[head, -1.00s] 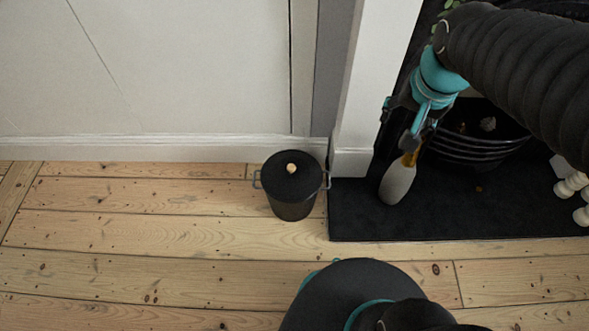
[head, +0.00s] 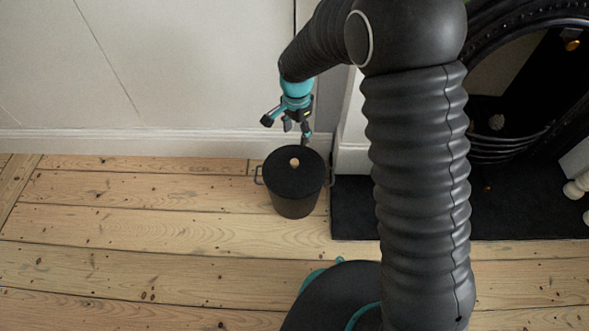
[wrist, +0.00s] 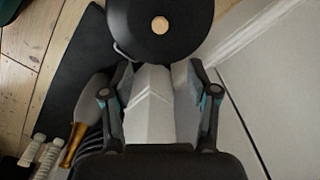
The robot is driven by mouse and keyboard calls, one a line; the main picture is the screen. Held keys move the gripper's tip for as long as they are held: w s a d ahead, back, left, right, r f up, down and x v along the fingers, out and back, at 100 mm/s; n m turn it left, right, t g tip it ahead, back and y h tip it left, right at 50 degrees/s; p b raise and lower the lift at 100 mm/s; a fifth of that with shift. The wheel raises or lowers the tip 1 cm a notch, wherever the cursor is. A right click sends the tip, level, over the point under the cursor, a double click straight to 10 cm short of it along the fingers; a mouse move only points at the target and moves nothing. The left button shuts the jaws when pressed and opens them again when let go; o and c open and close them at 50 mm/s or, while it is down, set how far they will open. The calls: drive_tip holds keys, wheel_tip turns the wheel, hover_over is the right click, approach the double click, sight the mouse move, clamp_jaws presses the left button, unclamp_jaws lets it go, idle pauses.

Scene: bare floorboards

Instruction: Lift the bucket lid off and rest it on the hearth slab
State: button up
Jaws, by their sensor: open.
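The black bucket (head: 294,205) stands upright on the floorboards near the wall. Its round black lid (head: 280,178) is on top, with a pale wooden knob (head: 294,162) in the middle. In the wrist view the lid (wrist: 185,40) and its knob (wrist: 160,25) show at the top. My gripper (head: 296,128) is open and empty, above and just behind the bucket on the wall side, apart from the knob. In the wrist view my gripper (wrist: 158,80) has its fingers spread below the lid. The dark hearth slab (head: 352,215) lies right of the bucket, partly hidden behind my arm.
A brush with a pale head and an amber handle (wrist: 78,142) lies on the slab in the wrist view. A fire basket (head: 500,145) stands in the fireplace, and pale turned pieces (head: 575,190) sit at the right. The slab's front left part is clear.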

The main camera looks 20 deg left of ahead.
hover_over(294, 162)
drive_tip(key=f, duration=0.9)
drive_tip(key=shift+w+b, duration=0.25)
drive_tip(key=shift+b, duration=0.15)
drive_tip(key=shift+s+f, duration=0.2)
drive_tip(key=shift+f, duration=2.45)
clamp_jaws()
